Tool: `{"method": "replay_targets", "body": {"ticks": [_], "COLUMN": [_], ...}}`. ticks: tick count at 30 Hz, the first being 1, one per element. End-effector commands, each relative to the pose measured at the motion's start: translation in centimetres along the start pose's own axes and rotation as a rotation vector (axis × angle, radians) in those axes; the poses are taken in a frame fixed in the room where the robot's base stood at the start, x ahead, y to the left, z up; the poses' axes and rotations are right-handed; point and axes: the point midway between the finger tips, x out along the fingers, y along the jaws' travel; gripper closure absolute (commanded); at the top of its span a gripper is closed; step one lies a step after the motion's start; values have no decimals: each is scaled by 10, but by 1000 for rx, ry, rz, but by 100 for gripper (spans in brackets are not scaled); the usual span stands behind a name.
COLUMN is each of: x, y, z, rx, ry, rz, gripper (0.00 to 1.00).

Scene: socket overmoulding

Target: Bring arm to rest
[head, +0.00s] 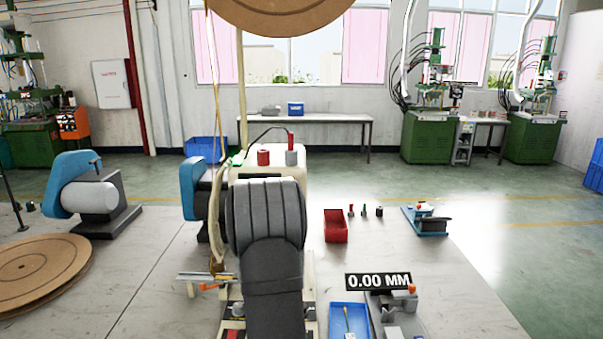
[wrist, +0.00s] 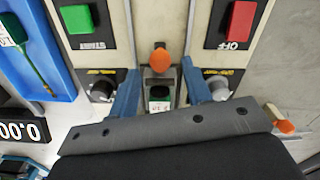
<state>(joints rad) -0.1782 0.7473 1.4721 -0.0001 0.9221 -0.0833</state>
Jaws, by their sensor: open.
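My gripper (wrist: 158,72) shows in the wrist view with its two blue fingers apart. It points at a control panel (wrist: 122,38) with a green button, a red OFF button and dark knobs. In the head view my dark arm fills the lower middle and hides the gripper.
A red bin (head: 335,230), several small parts and a blue device (head: 428,222) stand on the table to the right. Large brown discs (head: 35,268) lie at left.

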Motion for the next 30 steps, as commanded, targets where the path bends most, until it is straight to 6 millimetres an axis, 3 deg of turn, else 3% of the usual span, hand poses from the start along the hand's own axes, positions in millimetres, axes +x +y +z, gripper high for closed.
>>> {"method": "replay_targets", "body": {"ticks": [6,20,25,30], "x": [17,13,-6,-39], "y": [0,0,0,0], "z": [0,2,-1,-1], "rx": [0,0,0,0], "ry": [-1,1,3,5], "rz": [0,0,0,0], "gripper": [55,55,55,55]}}
